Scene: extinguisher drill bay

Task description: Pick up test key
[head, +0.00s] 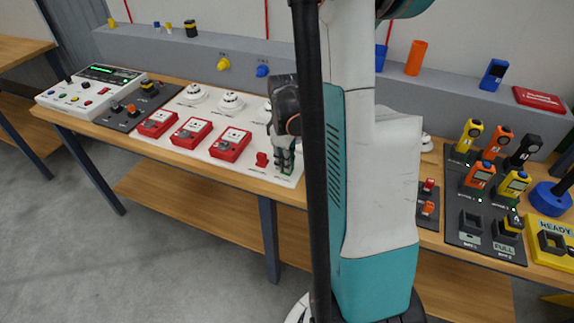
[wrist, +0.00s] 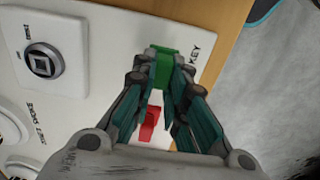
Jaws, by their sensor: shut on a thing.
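The test key appears to be the green piece (wrist: 163,68) beside the printed word KEY on the white panel (wrist: 120,22). In the wrist view my gripper (wrist: 161,75) has its two fingertips closed on the sides of this green piece. In the head view my gripper (head: 286,160) points down at the panel's right end, with a bit of green (head: 287,172) at its tips. The green piece is at the panel; I cannot tell whether it is lifted clear. Its lower part is hidden.
A red part (head: 262,159) stands on the panel just left of my gripper, also seen between the fingers in the wrist view (wrist: 148,124). Red call boxes (head: 191,133) and white round detectors (head: 231,102) lie further left. A square-socket fixture (wrist: 42,65) is nearby.

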